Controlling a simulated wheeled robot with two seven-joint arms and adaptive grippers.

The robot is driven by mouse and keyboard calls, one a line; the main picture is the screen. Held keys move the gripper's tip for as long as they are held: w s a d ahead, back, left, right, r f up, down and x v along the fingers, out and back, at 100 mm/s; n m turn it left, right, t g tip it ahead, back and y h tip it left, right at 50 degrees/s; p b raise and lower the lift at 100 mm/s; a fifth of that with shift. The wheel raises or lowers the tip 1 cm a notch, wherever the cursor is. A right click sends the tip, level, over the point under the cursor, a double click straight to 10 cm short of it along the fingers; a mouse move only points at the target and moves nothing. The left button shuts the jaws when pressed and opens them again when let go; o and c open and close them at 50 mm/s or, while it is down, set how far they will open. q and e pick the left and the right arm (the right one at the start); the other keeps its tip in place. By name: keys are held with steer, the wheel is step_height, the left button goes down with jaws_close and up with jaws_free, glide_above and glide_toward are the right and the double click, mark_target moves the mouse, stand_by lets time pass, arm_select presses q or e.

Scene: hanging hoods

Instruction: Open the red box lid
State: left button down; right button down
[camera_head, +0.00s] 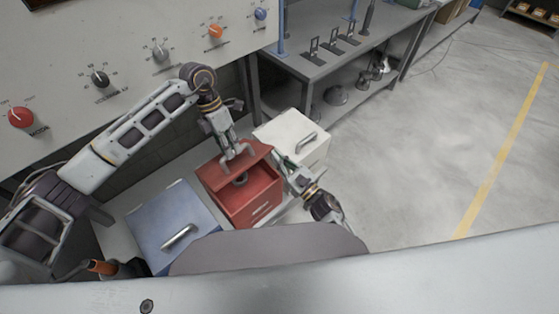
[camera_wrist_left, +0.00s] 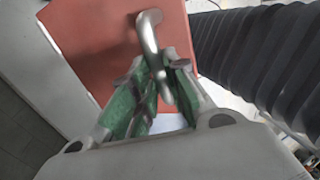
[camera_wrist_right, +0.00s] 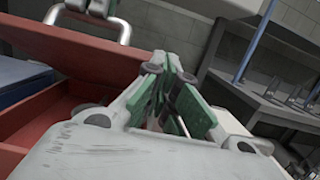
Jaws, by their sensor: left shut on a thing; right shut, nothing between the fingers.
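The red box (camera_head: 251,203) stands in the middle of the head view, with its red lid (camera_head: 256,152) tilted partly up and a gap below it. A dark round thing (camera_head: 240,179) shows in the opening. My left gripper (camera_head: 237,157) is shut on the lid's metal handle, and the left wrist view shows the handle (camera_wrist_left: 149,32) between its fingers. In the right wrist view the raised lid (camera_wrist_right: 75,52) is at the upper left, above the open box interior. My right gripper (camera_head: 279,160) is shut and empty beside the lid's right side; contact with it cannot be told.
A blue box (camera_head: 165,215) with a handle stands to the left, and a white box (camera_head: 290,130) with a handle to the right behind. A control panel (camera_head: 130,60) with knobs is at the upper left. A grey bench (camera_head: 330,65) stands behind. Open floor lies right.

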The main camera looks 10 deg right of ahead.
arm_select(q)
steer(key=shift+w+a+f, duration=0.25)
steer(key=shift+a+f, duration=0.1)
steer(key=shift+a, duration=0.15)
steer(key=c, duration=1.7)
jaws_free()
steer(key=shift+o, duration=1.3)
steer(key=shift+w+f, duration=0.1)
steer(key=shift+w, duration=0.05)
steer(key=shift+w+a, duration=0.1)
steer(key=shift+w, duration=0.1)
steer(key=shift+s+d, duration=0.15)
steer(key=shift+d, duration=0.05)
steer(key=shift+v, duration=6.1)
